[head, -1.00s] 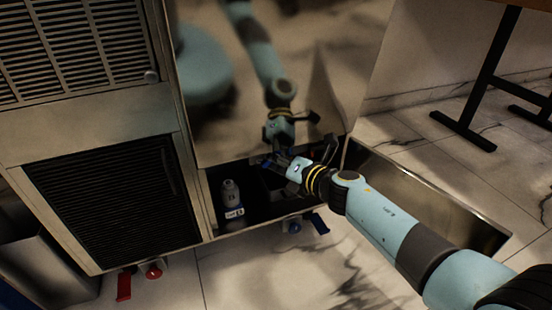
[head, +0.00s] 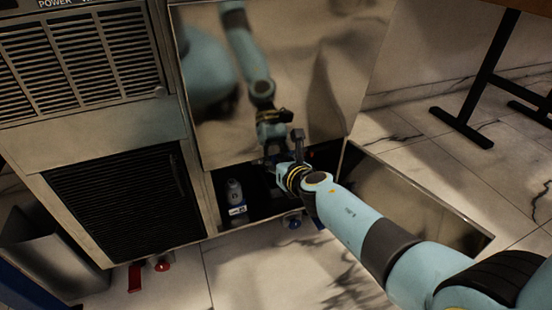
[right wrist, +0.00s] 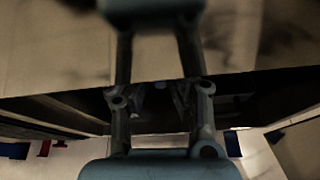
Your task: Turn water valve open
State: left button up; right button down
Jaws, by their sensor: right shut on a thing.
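My right gripper (head: 285,158) reaches into the dark opening low in the metal cabinet. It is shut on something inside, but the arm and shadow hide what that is. In the right wrist view its fingers (right wrist: 160,100) point at the opening, with a small pale bluish spot between them. A blue valve (head: 293,221) sits below the cabinet's front edge, mostly behind my arm, apart from the gripper. A red valve (head: 162,264) with a red lever (head: 135,278) sits further left, below the vent. My left gripper is not in view.
A shiny panel (head: 330,70) above reflects my arm. An open metal door (head: 400,195) lies to the right of the opening. A black table leg (head: 480,90) stands behind.

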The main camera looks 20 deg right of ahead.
jog(key=shift+a+n, duration=0.1)
jog(key=shift+n, duration=0.4)
jog(key=shift+f+h, duration=0.1)
jog(key=shift+h, duration=0.3)
jog(key=c, duration=1.6)
grip_release()
jog(key=shift+o, duration=0.2)
